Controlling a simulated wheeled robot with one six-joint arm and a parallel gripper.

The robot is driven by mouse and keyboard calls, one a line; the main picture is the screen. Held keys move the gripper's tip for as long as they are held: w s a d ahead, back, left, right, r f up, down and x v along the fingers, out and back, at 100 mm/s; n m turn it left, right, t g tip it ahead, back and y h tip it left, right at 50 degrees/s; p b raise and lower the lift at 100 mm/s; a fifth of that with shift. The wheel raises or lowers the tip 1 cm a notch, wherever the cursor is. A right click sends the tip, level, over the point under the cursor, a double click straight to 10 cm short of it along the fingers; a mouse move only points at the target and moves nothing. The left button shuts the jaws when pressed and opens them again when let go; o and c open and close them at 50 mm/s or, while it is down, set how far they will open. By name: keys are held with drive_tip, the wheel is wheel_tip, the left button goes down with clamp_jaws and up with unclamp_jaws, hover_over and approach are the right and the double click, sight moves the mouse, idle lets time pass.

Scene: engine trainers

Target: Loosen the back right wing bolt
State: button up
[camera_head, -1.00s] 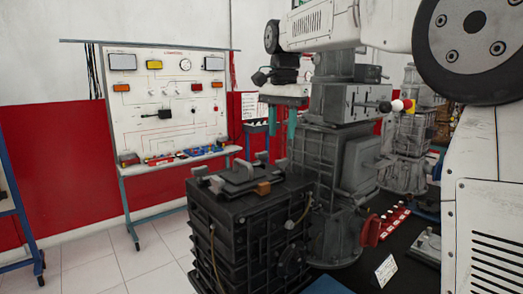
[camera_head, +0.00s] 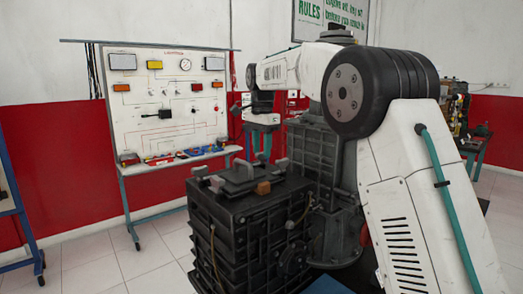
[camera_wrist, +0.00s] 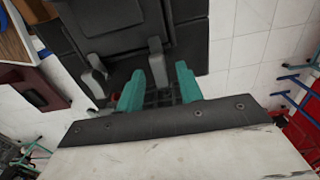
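A black box-shaped engine unit (camera_head: 240,240) stands at the centre of the head view. Its dark lid (camera_head: 230,192) carries a raised handle (camera_head: 238,172) and several upright wing bolts, mostly grey, one brown (camera_head: 263,188). A grey wing bolt (camera_head: 282,165) stands at the lid's right side. My gripper (camera_head: 258,148) is behind the lid, with teal fingers pointing down. In the wrist view my gripper (camera_wrist: 161,85) is open and empty. A grey upright wing bolt (camera_wrist: 156,62) appears between and just beyond the fingers; another grey bolt (camera_wrist: 95,75) is left of them. Contact cannot be told.
A white instrument board (camera_head: 165,100) on a blue stand is behind to the left. Tiled floor (camera_head: 85,265) is clear at the front left.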

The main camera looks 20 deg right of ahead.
drive_tip(key=shift+f, duration=0.45)
clamp_jaws()
